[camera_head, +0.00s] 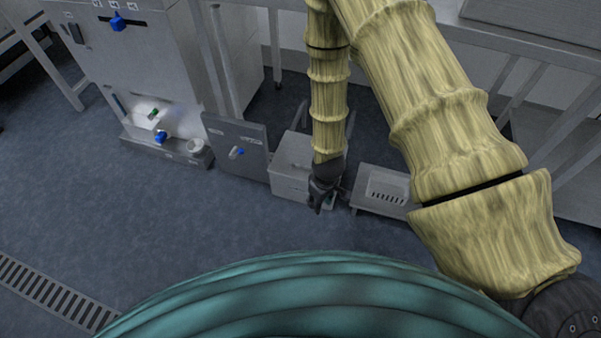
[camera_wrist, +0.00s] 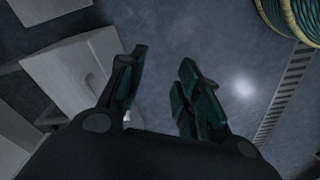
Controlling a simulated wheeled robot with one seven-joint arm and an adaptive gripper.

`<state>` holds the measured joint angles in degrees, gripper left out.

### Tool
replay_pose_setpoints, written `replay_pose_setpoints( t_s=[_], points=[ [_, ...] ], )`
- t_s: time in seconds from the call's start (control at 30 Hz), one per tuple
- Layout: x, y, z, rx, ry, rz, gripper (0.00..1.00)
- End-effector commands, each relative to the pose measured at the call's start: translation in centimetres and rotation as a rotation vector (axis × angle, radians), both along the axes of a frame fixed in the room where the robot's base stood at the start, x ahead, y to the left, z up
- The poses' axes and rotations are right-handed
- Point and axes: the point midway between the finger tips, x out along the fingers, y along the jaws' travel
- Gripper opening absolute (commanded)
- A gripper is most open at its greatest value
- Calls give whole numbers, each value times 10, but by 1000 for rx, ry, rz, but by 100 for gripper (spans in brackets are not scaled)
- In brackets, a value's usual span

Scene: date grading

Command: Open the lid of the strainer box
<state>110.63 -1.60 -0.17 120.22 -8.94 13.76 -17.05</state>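A pale grey box (camera_head: 291,163) with a flat top stands on the floor left of my gripper (camera_head: 322,205) in the head view. It looks like the strainer box, and its top appears closed. What looks like the same box (camera_wrist: 72,72) is at the left in the wrist view, with a small white piece (camera_wrist: 127,116) partly hidden by my left finger. My gripper is open, its dark green fingers (camera_wrist: 164,62) apart with only floor visible between them. It is close to the box's right front side; I cannot tell whether it touches.
A low stand (camera_head: 370,200) with a white slotted tray (camera_head: 388,187) is right of my gripper. A grey panel with a blue handle (camera_head: 236,152) and a steel machine (camera_head: 130,60) stand left. Open floor (camera_head: 170,230) lies in front, with a drain grate (camera_head: 50,295).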

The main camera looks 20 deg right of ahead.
Motion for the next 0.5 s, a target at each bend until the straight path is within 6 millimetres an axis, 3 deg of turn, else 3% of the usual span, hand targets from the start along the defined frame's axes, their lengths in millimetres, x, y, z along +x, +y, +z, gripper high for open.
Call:
replay_pose_setpoints(
  t_s=[0.03, 0.13, 0.5],
  points=[
    [20, 1, -18, -7, -11, 33, 34],
    [53, 2, -28, -24, -23, 105, 34],
    [170, 4, -43, -115, -60, 352, 34]
  ],
)
